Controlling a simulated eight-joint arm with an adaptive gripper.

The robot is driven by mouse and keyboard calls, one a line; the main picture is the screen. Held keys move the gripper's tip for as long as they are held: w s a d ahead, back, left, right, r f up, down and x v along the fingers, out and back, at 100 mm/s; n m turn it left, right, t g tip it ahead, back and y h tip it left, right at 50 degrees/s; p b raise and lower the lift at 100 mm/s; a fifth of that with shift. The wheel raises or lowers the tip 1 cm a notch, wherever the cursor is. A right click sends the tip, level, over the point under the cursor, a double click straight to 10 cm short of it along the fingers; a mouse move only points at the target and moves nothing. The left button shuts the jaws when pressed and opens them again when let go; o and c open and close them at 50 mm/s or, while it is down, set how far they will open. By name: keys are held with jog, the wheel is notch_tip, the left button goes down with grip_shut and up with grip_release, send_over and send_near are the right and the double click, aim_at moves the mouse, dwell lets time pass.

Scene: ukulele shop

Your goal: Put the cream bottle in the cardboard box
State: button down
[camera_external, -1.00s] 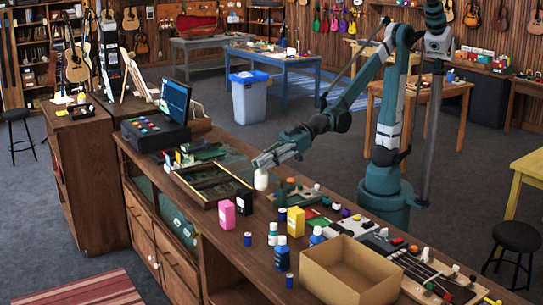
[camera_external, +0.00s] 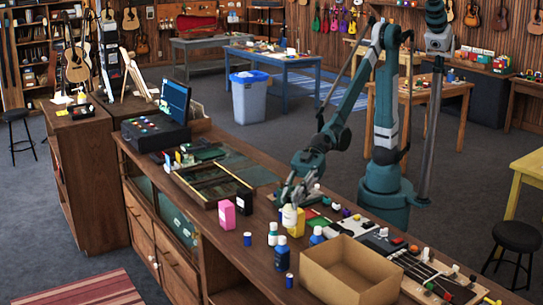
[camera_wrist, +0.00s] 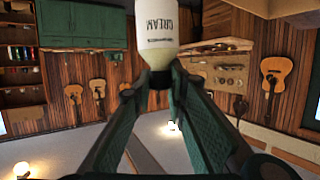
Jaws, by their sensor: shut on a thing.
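The cream bottle (camera_external: 290,216) is white and is held by my gripper (camera_external: 292,202) above the counter, in front of a yellow box. In the wrist view the bottle (camera_wrist: 157,28) shows its CREAM label, and my gripper (camera_wrist: 160,88) is shut on its narrow end; the rest of the bottle runs out of the top of the picture. The open cardboard box (camera_external: 349,283) sits on the counter at the front right, to the right of and nearer than my gripper. The box looks empty from this side, though its floor is only partly visible.
A yellow box (camera_external: 297,224) and a pink box (camera_external: 227,213) are close by. A divided wooden tray (camera_external: 207,184) lies to the left.

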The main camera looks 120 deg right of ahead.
jog(key=s+a+n+g+y, duration=0.2)
jog(key=a+n+g+y, duration=0.2)
jog(key=a, duration=1.2)
notch_tip(320, 180, up, 4)
jog(key=n+g+y+p, duration=0.1)
jog(key=n+g+y, duration=0.2)
jog(key=n+g, duration=0.15)
send_over(377, 291)
jog(key=s+d, duration=0.2)
jog(key=d, duration=0.3)
notch_tip(377, 291, down, 11)
jog(key=shift+r, duration=0.15)
notch_tip(377, 291, down, 6)
jog(key=shift+f, duration=0.25)
jog(key=shift+f+b, duration=0.45)
jog(key=shift+f, duration=1.3)
jog(key=shift+f, duration=0.1)
